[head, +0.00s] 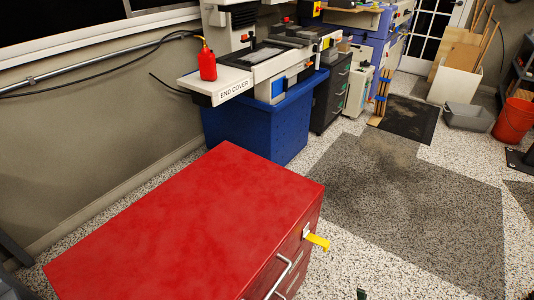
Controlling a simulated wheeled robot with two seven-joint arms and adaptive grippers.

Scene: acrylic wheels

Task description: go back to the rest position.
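Neither gripper can be made out in the head view. Dark grey shapes show at the lower left edge, and I cannot tell whether they are parts of my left arm. Small dark bits show at the bottom edge right of centre and in the bottom right corner, too cut off to identify. No acrylic wheels can be seen.
A red cabinet (190,225) with a bare top stands close in front, a yellow tag (317,241) on its side. Behind it are a blue-based machine (250,130) and a red bottle (207,64). An orange bucket (513,120) stands far right.

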